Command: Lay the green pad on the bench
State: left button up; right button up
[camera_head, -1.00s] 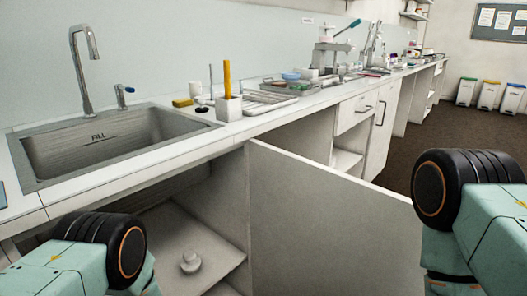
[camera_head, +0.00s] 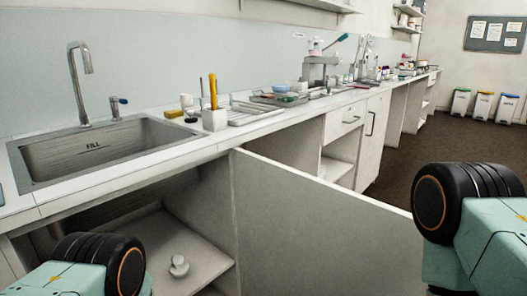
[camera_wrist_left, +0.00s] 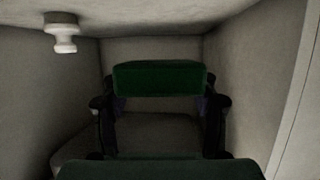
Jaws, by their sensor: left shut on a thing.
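In the left wrist view a dark green block (camera_wrist_left: 160,78), which looks like the green pad, sits across the dark fingers of my left gripper (camera_wrist_left: 160,108). The gripper is shut on it. A second green band lies along the bottom edge of that view; I cannot tell whether it is part of the same pad. Pale grey walls surround the gripper. In the head view the bench (camera_head: 190,155) is a long white worktop along the wall. My left gripper is hidden there; only part of its arm shows at the lower left. My right gripper is not in view.
A sink (camera_head: 95,155) with a tap (camera_head: 80,85) is set in the bench. A white holder (camera_head: 214,119), metal trays (camera_head: 255,108) and lab gear stand farther along. A cabinet door (camera_head: 310,215) stands open below. A white knob-shaped thing (camera_head: 179,266) is on the cabinet floor.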

pick_arm(q)
jog(key=s+d+f+m+t+h, duration=0.35)
jog(key=d+f+m+h, duration=0.2)
jog(key=m+h, duration=0.2)
jog(key=s+d+r+m+g+h+p, duration=0.2)
jog(key=s+d+r+m+h, duration=0.3)
jog(key=r, duration=0.3)
jog(key=s+d+r+m+g+h+p, duration=0.1)
jog(key=s+d+r+m+g+h, duration=0.1)
jog(key=s+r+m+h, duration=0.45)
jog(key=w+d+r+g+p, duration=0.1)
jog(key=d+r, duration=0.1)
jog(key=r, duration=0.8)
jog(key=d+r+h+p, duration=0.1)
jog(key=d+r+p, duration=0.1)
jog(key=r, duration=0.9)
jog(key=shift+w+r+m+g, duration=0.25)
jog(key=shift+w+m+g, duration=0.05)
jog(key=shift+w+g, duration=0.05)
